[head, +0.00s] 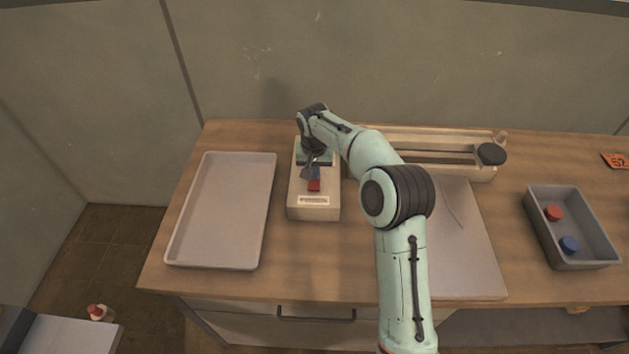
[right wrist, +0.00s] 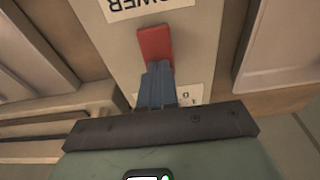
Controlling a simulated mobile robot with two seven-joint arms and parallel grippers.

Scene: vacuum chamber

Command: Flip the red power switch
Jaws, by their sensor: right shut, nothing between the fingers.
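The red power switch (head: 314,185) sits on the front half of a cream box (head: 300,208) on the wooden table. A label is on the box below the switch. In the right wrist view the switch (right wrist: 155,45) shows as a red rocker, with the label (right wrist: 140,8) reading "POWER" upside down. My right gripper (head: 311,172) is shut and empty, over the box just behind the switch. In the right wrist view its blue-grey fingertips (right wrist: 157,72) meet the switch's lower end; whether they touch it is unclear. My left gripper is not in view.
A grey tray (head: 177,245) lies left of the box. A white sheet or board (head: 470,262) and a long cream device (head: 480,172) with a black knob are to the right. A grey bin (head: 585,263) holds a red and a blue piece.

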